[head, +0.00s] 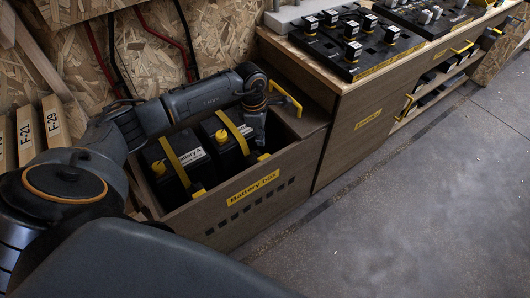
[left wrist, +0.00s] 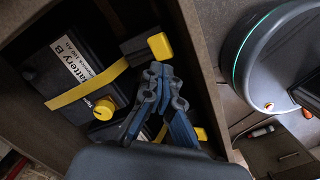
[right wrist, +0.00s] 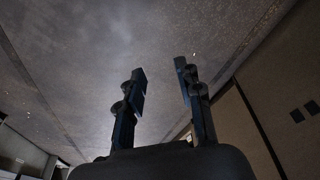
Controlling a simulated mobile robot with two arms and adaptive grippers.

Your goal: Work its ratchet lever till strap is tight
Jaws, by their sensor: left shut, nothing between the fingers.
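Battery B (left wrist: 70,70) sits in the battery box (head: 262,190), with a yellow strap (left wrist: 88,86) across it; the strap also shows in the head view (head: 236,134). The strap runs to a dark ratchet with a yellow-ended lever (left wrist: 160,46). My left gripper (left wrist: 157,72) is shut and empty, with its fingertips just beside the ratchet; I cannot tell if they touch it. In the head view the left gripper (head: 258,142) reaches down inside the box, at the right side of Battery B. My right gripper (right wrist: 160,78) is open and empty over the floor.
Battery A (head: 180,155) stands to the left in the same box, with its own yellow strap (head: 174,160). The box walls close in around my left gripper. A cabinet (head: 365,125) adjoins on the right. The grey floor (head: 400,220) in front is clear.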

